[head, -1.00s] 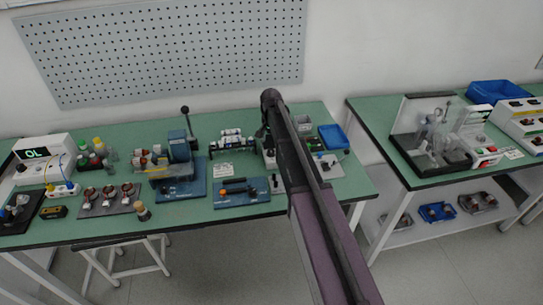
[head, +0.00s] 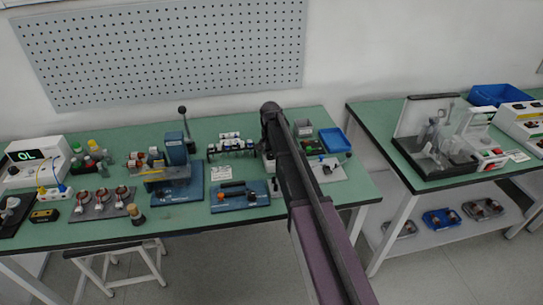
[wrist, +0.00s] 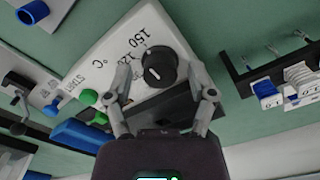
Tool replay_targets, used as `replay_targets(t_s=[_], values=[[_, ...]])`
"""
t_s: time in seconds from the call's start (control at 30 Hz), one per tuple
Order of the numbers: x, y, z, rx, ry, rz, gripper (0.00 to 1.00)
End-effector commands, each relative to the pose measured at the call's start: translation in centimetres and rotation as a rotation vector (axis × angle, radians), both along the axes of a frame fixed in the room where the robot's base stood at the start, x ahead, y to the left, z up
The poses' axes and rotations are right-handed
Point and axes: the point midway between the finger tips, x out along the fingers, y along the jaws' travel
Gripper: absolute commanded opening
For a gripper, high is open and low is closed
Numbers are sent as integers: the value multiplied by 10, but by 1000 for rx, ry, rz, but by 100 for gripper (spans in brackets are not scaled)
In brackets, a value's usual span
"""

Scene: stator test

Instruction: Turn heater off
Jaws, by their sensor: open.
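The heater is a white box (wrist: 118,48) with printed "150", "120" and "°C" marks, in the middle of the wrist view. Its round black knob (wrist: 159,66) carries a pale pointer line. My gripper (wrist: 160,82) is open, with one finger on each side of the knob's near side. I cannot tell whether either finger touches it. A green button (wrist: 89,97) is by the "START" label at the left. In the head view my arm hides most of the heater and my gripper.
A blue tray (head: 334,139) and a grey bin (head: 302,129) stand right of my arm. A black rack (head: 232,148) and a blue-based press (head: 175,185) stand to its left. A second bench (head: 365,112) is at the right, past a gap.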

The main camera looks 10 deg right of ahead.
Motion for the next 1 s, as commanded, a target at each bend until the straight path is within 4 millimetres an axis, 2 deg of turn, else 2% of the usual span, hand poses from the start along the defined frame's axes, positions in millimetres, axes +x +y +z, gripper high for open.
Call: replay_targets(t_s=[0.1, 0.13, 0.3, 0.33, 0.67, 1.0], values=[[0, 0, 0, 0, 0, 0, 71], [0, 0, 0, 0, 0, 0, 66], [0, 0, 0, 0, 0, 0, 15], [0, 0, 0, 0, 0, 0, 11], [0, 0, 0, 0, 0, 26, 11], [0, 0, 0, 1, 1, 258, 11]])
